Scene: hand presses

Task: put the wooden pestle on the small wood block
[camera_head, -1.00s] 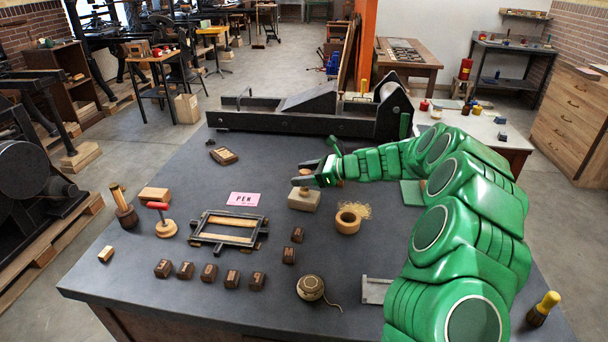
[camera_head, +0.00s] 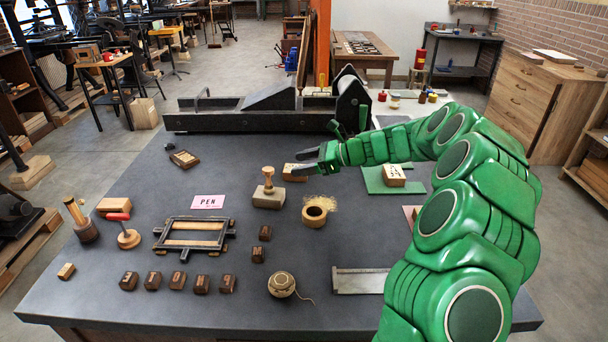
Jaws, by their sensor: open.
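A turned wooden piece with a round knob, which looks like the wooden pestle (camera_head: 268,180), stands upright on a pale grey-brown block (camera_head: 267,199) near the middle of the table. I take this block for the small wood block, though its material is hard to tell. My gripper (camera_head: 302,162) is open, to the right of the pestle and a little higher in the picture, apart from it. Its dark fingers point left, with nothing seen between them.
A frame (camera_head: 195,234), several dark blocks and a twine ball (camera_head: 281,285) lie nearer. The black press (camera_head: 250,120) spans the back.

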